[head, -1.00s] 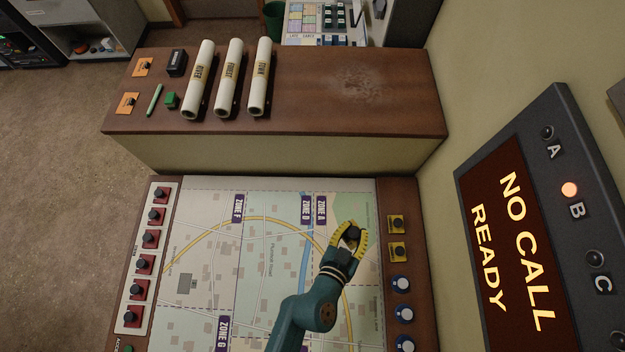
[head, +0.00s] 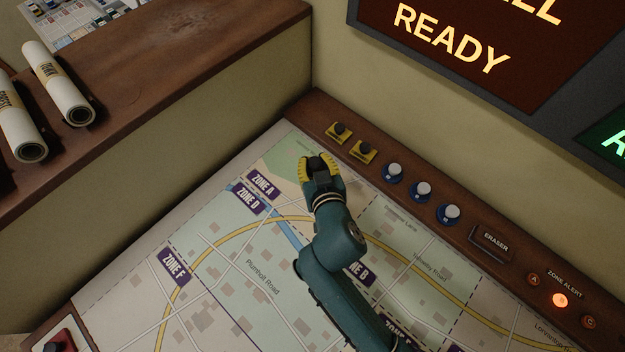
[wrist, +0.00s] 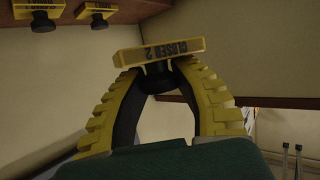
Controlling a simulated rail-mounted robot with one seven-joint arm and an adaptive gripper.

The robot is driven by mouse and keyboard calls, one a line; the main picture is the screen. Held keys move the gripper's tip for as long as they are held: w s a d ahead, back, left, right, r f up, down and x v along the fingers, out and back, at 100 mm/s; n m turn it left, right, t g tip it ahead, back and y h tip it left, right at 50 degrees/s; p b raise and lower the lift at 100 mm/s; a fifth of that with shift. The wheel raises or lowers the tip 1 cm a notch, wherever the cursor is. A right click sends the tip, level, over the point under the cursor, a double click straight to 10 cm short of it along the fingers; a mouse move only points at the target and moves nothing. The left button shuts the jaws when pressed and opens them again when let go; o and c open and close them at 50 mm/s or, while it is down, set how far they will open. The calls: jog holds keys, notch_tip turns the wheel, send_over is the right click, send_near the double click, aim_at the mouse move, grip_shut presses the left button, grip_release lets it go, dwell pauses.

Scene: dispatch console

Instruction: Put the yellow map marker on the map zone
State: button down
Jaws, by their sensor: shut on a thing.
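My gripper (head: 319,163) is shut on a yellow map marker (wrist: 160,50). The wrist view shows the marker as a flat yellow plate with dark lettering, reading upside down as "CLOSED 2", and a dark knob between my fingertips (wrist: 158,76). In the head view my fingers largely hide it. My gripper is over the map's top corner, near the ZONE A label (head: 263,184). The map (head: 215,300) lies on the console, with ZONE D (head: 252,199), ZONE F (head: 174,266) and ZONE B labels. I cannot tell whether the marker touches the map.
Two more yellow markers (head: 338,132) (head: 362,151) sit on the wooden rim beside the map, close to my gripper. Blue knobs (head: 421,191), an eraser (head: 493,242) and a lit orange alert lamp (head: 560,300) follow along it. A raised wooden shelf (head: 190,60) holds rolled maps.

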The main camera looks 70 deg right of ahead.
jog(key=shift+m+g+h, duration=0.3)
jog(key=shift+m+g, duration=0.3)
jog(key=s+d+f+b, duration=0.1)
jog(key=f, duration=0.2)
jog(key=s+d+f+b, duration=0.1)
jog(key=f+b, duration=0.1)
jog(key=f, duration=0.2)
jog(key=s+d+f+b, duration=0.1)
jog(key=f, duration=0.3)
jog(key=shift+f, duration=0.2)
jog(key=shift+a, duration=0.1)
